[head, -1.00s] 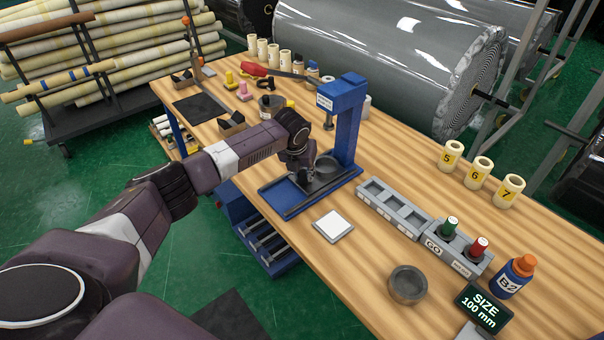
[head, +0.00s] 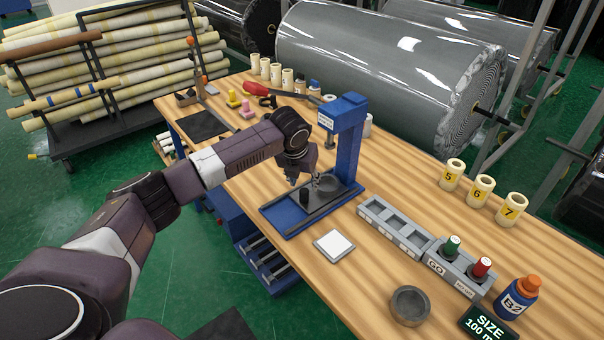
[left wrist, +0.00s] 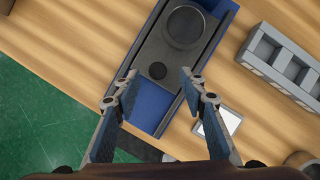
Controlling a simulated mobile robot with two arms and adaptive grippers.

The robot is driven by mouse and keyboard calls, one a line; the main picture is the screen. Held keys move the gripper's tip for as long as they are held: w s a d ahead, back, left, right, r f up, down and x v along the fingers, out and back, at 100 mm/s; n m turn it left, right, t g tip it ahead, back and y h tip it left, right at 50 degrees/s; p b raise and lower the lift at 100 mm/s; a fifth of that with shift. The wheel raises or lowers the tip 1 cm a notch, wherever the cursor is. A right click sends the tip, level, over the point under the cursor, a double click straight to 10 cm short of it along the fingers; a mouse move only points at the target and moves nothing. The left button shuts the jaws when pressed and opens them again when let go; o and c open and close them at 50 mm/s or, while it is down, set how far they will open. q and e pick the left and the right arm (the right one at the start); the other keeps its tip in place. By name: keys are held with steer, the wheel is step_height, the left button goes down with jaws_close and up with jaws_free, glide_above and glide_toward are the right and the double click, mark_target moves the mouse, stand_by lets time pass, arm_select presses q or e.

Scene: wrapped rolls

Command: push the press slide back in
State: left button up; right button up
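The blue press (head: 345,135) stands on the wooden table, its column at the back of a blue base (head: 285,218). The dark grey slide lies on the base and also shows in the left wrist view (left wrist: 170,55). It carries a round dark cup (left wrist: 184,27) and, nearer me, a small black knob (left wrist: 158,71). My left gripper (left wrist: 158,84) is open and empty over the slide's near end; in the wrist view the knob appears between and just beyond its fingertips. In the head view the gripper (head: 304,183) is close above the slide. I cannot tell whether it touches. My right gripper is not in view.
A white square pad (head: 334,243) lies right of the base. A grey compartment tray (head: 395,227), a GO block with green and red plugs, a grey ring (head: 410,305) and a bottle (head: 517,298) stand farther right. A red-handled tool (head: 257,90) lies behind the press.

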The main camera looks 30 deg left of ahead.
arm_select(q)
steer(key=v, duration=0.5)
steer(key=shift+d, duration=0.1)
stand_by(0.4)
